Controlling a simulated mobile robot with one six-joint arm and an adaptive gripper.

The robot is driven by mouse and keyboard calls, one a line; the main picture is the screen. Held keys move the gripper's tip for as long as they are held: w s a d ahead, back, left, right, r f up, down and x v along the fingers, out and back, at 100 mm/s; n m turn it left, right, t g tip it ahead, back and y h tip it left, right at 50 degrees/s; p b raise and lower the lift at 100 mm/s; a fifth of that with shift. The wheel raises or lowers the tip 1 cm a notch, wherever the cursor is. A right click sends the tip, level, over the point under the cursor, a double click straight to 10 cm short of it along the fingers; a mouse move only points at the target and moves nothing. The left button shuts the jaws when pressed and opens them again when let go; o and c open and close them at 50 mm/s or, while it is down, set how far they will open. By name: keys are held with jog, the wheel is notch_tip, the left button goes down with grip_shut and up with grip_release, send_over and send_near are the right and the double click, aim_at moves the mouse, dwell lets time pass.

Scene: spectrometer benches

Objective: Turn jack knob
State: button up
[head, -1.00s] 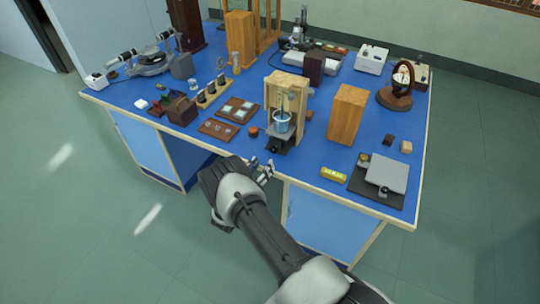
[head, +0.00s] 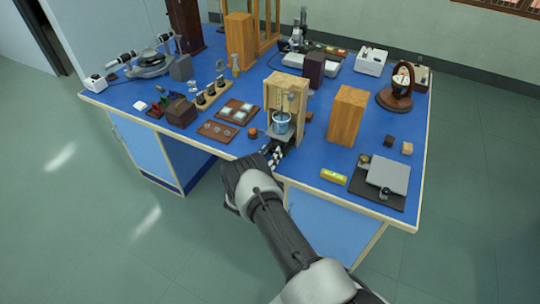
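A small lab jack (head: 279,136) stands near the front edge of the blue bench, inside a light wooden frame (head: 303,103). A blue-grey beaker (head: 281,123) sits on the jack's top plate. The jack's knob, low on its front side, is hidden behind my gripper or too small to make out. My gripper (head: 275,157) is at the front of the jack, its fingertips close to the jack's lower part. I cannot tell whether they touch it, or whether the fingers are open or shut.
An orange-red round item (head: 252,132) and a tray of discs (head: 218,130) lie left of the jack. A wooden block (head: 347,115) stands to the right. A yellow level (head: 333,176) and a balance-like device (head: 386,176) are at the front right. Bare bench lies between.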

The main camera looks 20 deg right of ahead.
jog(key=c, duration=0.8)
jog(key=shift+o, duration=0.2)
jog(key=shift+m+b, duration=0.3)
jog(key=shift+m, duration=0.1)
jog(key=m+b, duration=0.1)
jog(key=m, duration=0.1)
jog(key=shift+m+b, duration=0.95)
jog(key=shift+m, duration=0.75)
jog(key=o, duration=1.1)
jog(key=shift+c, duration=0.2)
